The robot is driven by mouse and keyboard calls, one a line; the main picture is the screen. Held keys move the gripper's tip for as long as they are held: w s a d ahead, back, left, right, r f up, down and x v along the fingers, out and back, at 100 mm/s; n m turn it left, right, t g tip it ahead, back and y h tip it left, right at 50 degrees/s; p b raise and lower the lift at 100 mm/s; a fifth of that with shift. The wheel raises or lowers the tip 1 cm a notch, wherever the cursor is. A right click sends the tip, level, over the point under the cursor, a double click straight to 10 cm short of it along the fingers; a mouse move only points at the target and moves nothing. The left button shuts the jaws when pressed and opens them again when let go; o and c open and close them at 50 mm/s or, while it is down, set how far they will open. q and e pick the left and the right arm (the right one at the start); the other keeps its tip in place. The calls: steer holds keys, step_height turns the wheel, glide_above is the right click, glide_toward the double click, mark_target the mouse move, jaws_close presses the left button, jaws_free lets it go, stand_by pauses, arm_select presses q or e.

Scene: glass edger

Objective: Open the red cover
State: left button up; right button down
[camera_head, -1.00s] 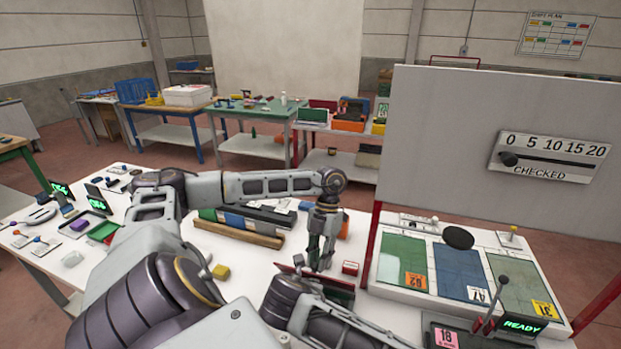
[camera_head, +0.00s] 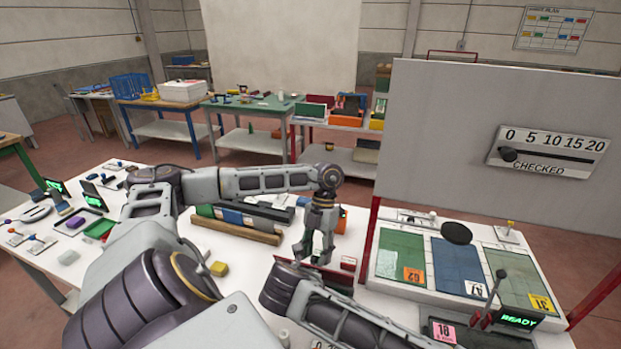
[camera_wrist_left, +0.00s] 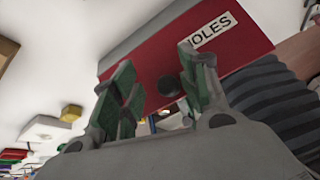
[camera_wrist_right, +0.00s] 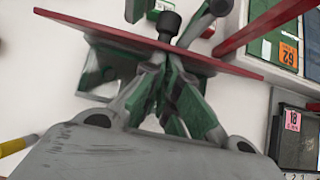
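The red cover (camera_head: 322,276) is low in the middle of the head view, partly hidden by my arms. In the left wrist view the cover (camera_wrist_left: 165,55) is a broad red plate with a white label, partly hidden, and a dark round knob (camera_wrist_left: 169,86). My left gripper (camera_head: 316,252) is open above the cover; its green-padded fingers (camera_wrist_left: 160,85) stand on either side of the knob, apart from it. In the right wrist view the cover (camera_wrist_right: 225,66) is nearly edge-on, across the tips of my right gripper (camera_wrist_right: 166,85), whose fingers are close together. Contact there is unclear.
A small red block (camera_head: 348,263) stands just right of the cover. Green and blue panels (camera_head: 400,252) and a READY display (camera_head: 519,320) lie further right. A wooden bar (camera_head: 236,231) and a yellow block (camera_head: 219,268) are on the left. A grey board (camera_head: 450,130) stands behind the panels.

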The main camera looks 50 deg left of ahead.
arm_select(q)
steer(key=shift+s+d+f, duration=0.2)
steer(key=shift+r, duration=0.1)
steer(key=v, duration=1.2)
steer(key=shift+w, duration=0.15)
steer(key=shift+a, duration=0.15)
stand_by(0.4)
steer(key=shift+w, duration=0.1)
